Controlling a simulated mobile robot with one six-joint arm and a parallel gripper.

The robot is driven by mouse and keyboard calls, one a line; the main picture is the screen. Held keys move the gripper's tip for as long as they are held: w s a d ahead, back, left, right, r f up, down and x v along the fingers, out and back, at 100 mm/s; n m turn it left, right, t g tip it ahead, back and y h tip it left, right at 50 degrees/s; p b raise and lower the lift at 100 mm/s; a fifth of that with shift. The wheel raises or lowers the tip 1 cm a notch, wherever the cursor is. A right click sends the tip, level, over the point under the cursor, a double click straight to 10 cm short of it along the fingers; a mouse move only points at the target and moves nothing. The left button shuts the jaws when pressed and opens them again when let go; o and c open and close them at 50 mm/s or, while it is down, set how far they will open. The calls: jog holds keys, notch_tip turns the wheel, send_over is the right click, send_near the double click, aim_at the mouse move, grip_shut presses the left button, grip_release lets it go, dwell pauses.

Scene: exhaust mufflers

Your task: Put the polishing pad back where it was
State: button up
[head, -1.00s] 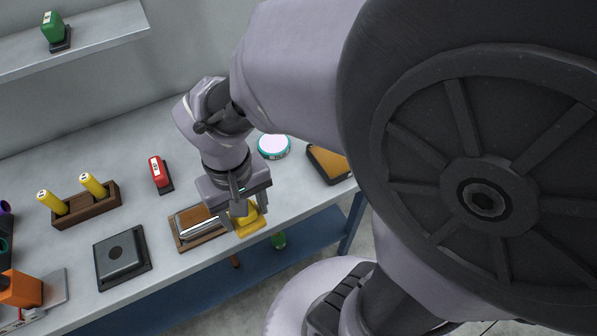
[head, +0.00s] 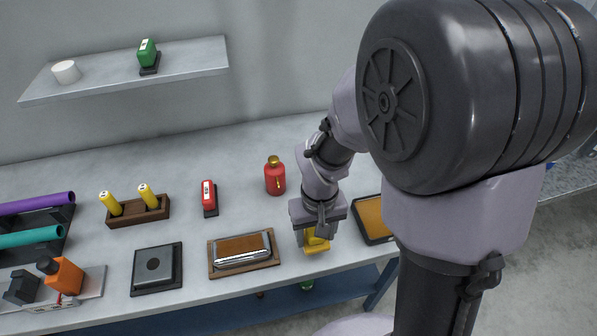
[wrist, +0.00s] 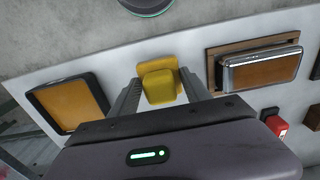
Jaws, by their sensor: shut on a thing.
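My gripper (head: 317,234) is low over the front part of the table, its fingers on either side of a yellow block (head: 313,236). The block shows between the two fingertips (wrist: 159,82) in the wrist view, with a second yellow piece (wrist: 160,62) just beyond it. The gripper is shut on the yellow block. I cannot tell for certain whether this block is the polishing pad, nor whether it touches the yellow piece under it. The fingers hide part of it in the head view.
A wooden tray (head: 213,270) with a metal-edged brown piece (head: 243,249) lies left of my gripper. A dark tray (head: 358,228) with an orange inside lies right. A red bottle (head: 275,179) and red tool (head: 208,196) stand behind. The table's front edge is close.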

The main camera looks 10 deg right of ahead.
jog(key=w, duration=0.2)
jog(key=shift+w+d+f, duration=0.25)
jog(key=shift+w+d, duration=0.05)
jog(key=shift+w, duration=0.05)
notch_tip(320, 180, down, 4)
jog(key=b, duration=0.2)
jog(key=shift+r+b, duration=0.2)
jog(key=shift+b, duration=0.1)
jog(key=shift+r, duration=0.2)
jog(key=shift+f, duration=0.1)
jog(key=o, duration=0.9)
jog(key=shift+f, duration=0.15)
jog(key=o, duration=0.4)
jog(key=shift+r, duration=0.2)
